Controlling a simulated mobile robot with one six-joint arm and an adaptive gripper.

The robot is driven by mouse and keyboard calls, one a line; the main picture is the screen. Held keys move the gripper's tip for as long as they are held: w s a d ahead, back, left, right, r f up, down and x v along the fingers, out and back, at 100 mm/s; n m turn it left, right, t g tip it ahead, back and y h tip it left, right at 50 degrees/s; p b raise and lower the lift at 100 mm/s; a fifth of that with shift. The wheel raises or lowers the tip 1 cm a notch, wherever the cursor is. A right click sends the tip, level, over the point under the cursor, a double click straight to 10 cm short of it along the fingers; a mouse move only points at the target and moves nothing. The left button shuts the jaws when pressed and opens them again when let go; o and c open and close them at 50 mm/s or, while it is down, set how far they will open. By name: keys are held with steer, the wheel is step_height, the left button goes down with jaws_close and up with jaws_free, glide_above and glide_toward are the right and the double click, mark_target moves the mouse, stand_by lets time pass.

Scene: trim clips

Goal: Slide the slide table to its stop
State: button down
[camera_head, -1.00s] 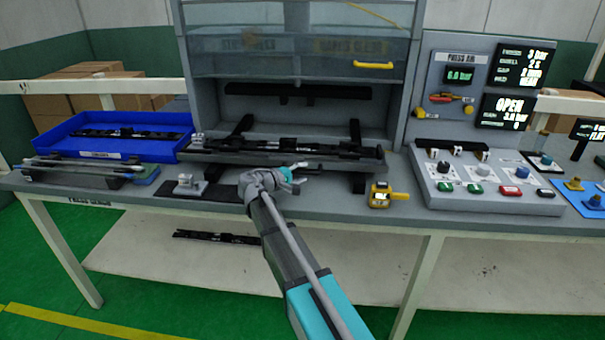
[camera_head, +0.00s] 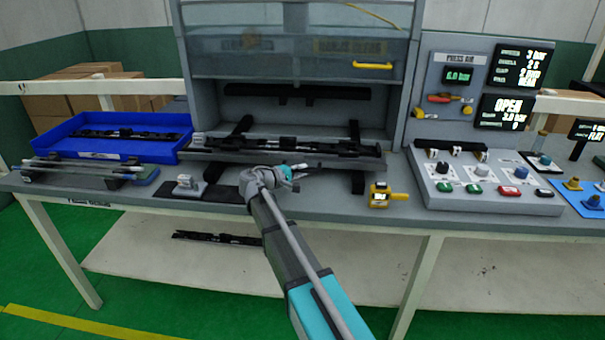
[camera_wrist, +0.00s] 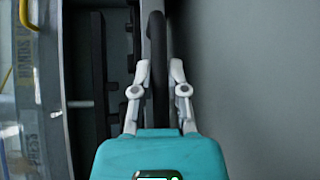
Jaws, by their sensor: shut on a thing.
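The slide table (camera_head: 225,157) is a dark grey plate at the mouth of the press, resting over dark rails. It carries a long black trim part (camera_head: 300,146). My gripper (camera_head: 303,168) is at the table's front edge, right of its middle. In the wrist view my gripper (camera_wrist: 160,75) has its two pale fingers on either side of a black bar handle (camera_wrist: 157,45), shut on it. The handle runs along the table's front. The fingers hide part of the handle, and the head view shows the grip only small.
The press guard (camera_head: 300,55) is raised above the table. A yellow-black device (camera_head: 380,195) stands right of my gripper, and a button panel (camera_head: 485,185) farther right. A small grey fixture (camera_head: 187,186) and a blue bin (camera_head: 75,150) are to the left.

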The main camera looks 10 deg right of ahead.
steer(key=w+d, duration=0.2)
steer(key=w, duration=0.6)
steer(key=w+d, duration=0.3)
steer(key=w, duration=0.5)
steer(key=w+d, duration=0.2)
steer(key=w, duration=0.6)
steer(key=shift+d, duration=0.25)
steer(key=shift+r, duration=0.1)
steer(key=c, duration=0.7)
jaws_free()
steer(key=shift+c, duration=0.2)
steer(key=shift+o, duration=0.5)
steer(key=shift+s, duration=0.1)
